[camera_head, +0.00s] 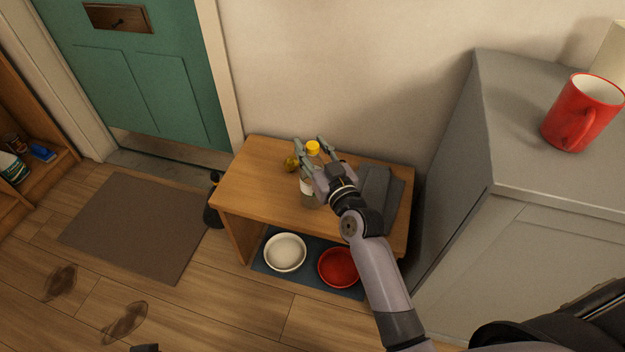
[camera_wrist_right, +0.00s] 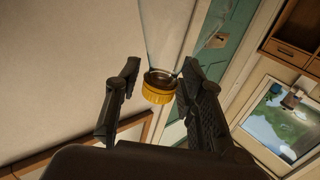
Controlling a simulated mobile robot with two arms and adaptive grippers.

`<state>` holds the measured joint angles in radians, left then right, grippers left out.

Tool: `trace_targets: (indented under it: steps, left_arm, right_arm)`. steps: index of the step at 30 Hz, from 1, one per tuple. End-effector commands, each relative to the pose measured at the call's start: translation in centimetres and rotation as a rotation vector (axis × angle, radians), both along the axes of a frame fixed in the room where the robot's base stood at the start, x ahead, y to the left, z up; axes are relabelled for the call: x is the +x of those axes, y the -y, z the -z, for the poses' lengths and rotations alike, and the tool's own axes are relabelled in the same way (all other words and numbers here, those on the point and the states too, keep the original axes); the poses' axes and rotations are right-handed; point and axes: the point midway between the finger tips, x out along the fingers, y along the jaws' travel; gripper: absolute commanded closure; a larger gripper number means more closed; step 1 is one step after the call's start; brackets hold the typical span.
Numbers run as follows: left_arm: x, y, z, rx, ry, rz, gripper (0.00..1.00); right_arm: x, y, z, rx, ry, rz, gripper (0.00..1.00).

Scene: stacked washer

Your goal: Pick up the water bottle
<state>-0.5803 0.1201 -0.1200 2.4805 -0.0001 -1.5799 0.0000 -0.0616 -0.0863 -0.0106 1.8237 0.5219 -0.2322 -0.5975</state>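In the right wrist view, the yellow cap and neck of the bottle (camera_wrist_right: 159,88) are between the two open fingers (camera_wrist_right: 158,75), with a visible gap at the left finger. The gripper hides part of the bottle in the head view. A small dark piece at the bottom edge of the head view may be my left gripper (camera_head: 145,347).
A small yellowish object (camera_head: 291,164) stands just left of the bottle. Folded dark grey cloth (camera_head: 374,187) lies to the right on the bench. A white bowl (camera_head: 285,252) and a red bowl (camera_head: 338,267) sit below. A red mug (camera_head: 582,110) stands on the grey cabinet (camera_head: 530,170).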

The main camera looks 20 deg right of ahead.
Motion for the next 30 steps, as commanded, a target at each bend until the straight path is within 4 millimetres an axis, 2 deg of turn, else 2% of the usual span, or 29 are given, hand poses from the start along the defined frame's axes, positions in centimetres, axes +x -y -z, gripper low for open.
trace_targets:
  steps: [10,18,20,25,27,30]
  left_arm:
    - [0.0,0.0,0.0,0.000,0.000,0.000,0.60]
    - [0.0,0.0,-0.1,0.000,0.000,0.000,0.60]
    - [0.0,0.0,-0.4,0.000,-0.001,0.000,0.60]
    - [0.1,0.0,-1.9,0.000,0.001,0.000,0.60]
    - [0.5,0.1,-1.0,0.000,-0.011,0.000,0.60]
    - [1.0,0.2,1.4,0.000,-0.022,0.001,0.60]
  right_arm:
    - [0.0,0.0,0.0,0.000,0.000,0.000,0.89]
    - [0.0,0.0,-0.3,0.000,0.001,0.000,0.90]
    - [0.0,0.0,-0.9,0.000,0.002,0.000,0.90]
    - [0.0,0.0,-4.2,0.001,0.005,0.000,0.90]
    - [0.0,0.0,-6.0,0.000,0.004,0.001,0.90]
    - [0.0,0.0,-6.9,0.000,0.002,0.000,0.90]
